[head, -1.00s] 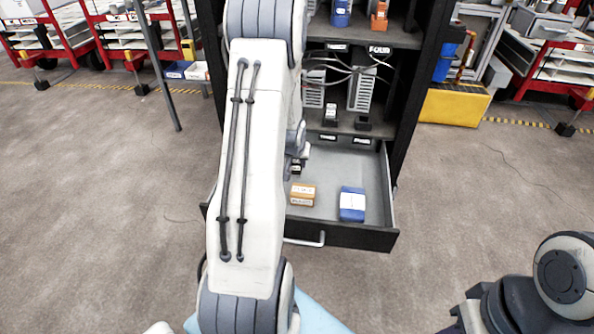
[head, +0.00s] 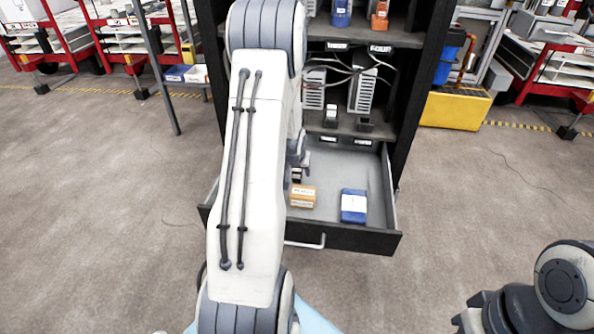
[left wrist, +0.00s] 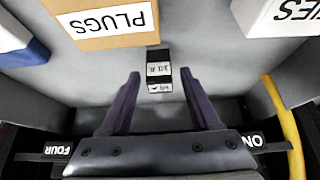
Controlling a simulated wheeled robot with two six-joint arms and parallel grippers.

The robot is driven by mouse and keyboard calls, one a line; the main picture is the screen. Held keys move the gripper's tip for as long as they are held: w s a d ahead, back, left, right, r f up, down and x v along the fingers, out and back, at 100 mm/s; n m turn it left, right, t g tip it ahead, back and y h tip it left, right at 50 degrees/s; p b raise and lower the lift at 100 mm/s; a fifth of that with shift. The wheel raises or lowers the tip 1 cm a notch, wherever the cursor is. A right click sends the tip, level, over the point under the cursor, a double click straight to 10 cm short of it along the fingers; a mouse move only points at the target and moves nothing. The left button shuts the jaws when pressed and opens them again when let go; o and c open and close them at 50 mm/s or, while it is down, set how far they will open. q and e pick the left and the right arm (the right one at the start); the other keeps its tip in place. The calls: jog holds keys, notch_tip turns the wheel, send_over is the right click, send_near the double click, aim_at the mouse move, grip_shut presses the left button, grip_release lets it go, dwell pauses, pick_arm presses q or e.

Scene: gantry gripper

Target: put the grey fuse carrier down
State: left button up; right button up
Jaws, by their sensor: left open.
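The grey fuse carrier (left wrist: 158,70) shows in the left wrist view as a small dark block with white labels, one reading 10 A. It appears to be on the grey floor of the open drawer (head: 345,238). My left gripper (left wrist: 158,75) is open, with one dark finger on each side of the carrier's near end and visible gaps between. In the head view my left gripper (head: 298,173) is small and partly hidden by my arm, left of the drawer's middle; the carrier cannot be made out there. My right gripper is out of view.
An orange PLUGS box (head: 302,197) and a blue box (head: 353,206) sit in the drawer. A white box (left wrist: 283,15) is at the other side in the wrist view. Cabinet shelves with modules (head: 361,94) rise behind. Free drawer floor lies beyond the blue box.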

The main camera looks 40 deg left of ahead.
pick_arm(q)
jog(key=p+v, duration=0.8)
jog(key=v, duration=0.4)
jog(key=s+d+r+m+g+h, duration=0.1)
jog(key=d+r+m+h, duration=0.2)
jog(key=d, duration=0.9)
jog(key=s+d+r+m+g, duration=0.1)
jog(key=d+r+m, duration=0.3)
jog(key=d, duration=0.9)
jog(key=s+d+r+m+g, duration=0.1)
jog(key=s+d+r+m, duration=0.1)
jog(key=s+d, duration=0.4)
jog(key=s+d+r+m+g+h, duration=0.1)
jog(key=s+d, duration=0.5)
jog(key=s, duration=0.6)
notch_tip(320, 180, up, 2)
jog(key=m+g, duration=0.1)
jog(key=m, duration=0.2)
jog(key=shift+s+r+m, duration=0.15)
jog(key=shift+s+m, duration=0.1)
jog(key=shift+m, duration=0.15)
